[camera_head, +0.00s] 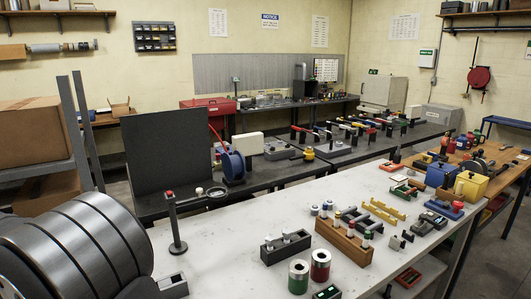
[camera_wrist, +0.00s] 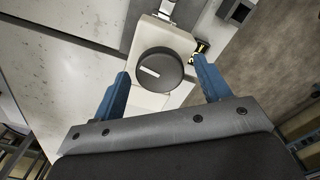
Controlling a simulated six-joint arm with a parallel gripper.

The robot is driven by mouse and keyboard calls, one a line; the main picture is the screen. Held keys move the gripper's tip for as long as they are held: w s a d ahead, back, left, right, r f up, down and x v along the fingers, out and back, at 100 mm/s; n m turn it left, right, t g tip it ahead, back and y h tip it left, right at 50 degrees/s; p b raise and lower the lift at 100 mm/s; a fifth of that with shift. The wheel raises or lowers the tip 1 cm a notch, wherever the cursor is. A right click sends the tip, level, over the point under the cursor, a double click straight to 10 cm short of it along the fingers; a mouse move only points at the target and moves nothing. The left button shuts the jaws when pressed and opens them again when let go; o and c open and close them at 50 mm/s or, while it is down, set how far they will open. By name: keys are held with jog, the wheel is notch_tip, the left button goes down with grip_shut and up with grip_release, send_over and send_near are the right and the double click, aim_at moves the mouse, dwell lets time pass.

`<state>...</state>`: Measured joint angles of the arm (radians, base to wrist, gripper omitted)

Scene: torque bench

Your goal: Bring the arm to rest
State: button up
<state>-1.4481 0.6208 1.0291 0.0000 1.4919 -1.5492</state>
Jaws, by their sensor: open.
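My gripper (camera_wrist: 161,67) shows in the wrist view, its two blue fingers apart. Nothing is held between them. A cream-coloured box (camera_wrist: 162,40) with a round dark knob (camera_wrist: 160,70) lies in the picture beyond and between the fingers. The knob has a short white mark on its face. The fingers appear clear of it, but I cannot tell how far off it is. The gripper does not show in the head view.
A pale worktable (camera_head: 225,230) carries a wooden block (camera_head: 343,242), a grey holder (camera_head: 285,247), two cylinders and several small parts. A dark upright panel (camera_head: 168,160) and a thin post (camera_head: 175,222) stand at left. A brass fitting (camera_wrist: 200,47) sits beside the cream box.

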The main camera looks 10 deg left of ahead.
notch_tip(320, 180, up, 17)
notch_tip(320, 180, down, 17)
jog(key=m, duration=0.3)
jog(key=shift+m, duration=0.4)
jog(key=m, duration=0.3)
jog(key=shift+m, duration=0.4)
jog(key=m, duration=0.4)
jog(key=shift+m, duration=1.9)
jog(key=shift+o, duration=0.2)
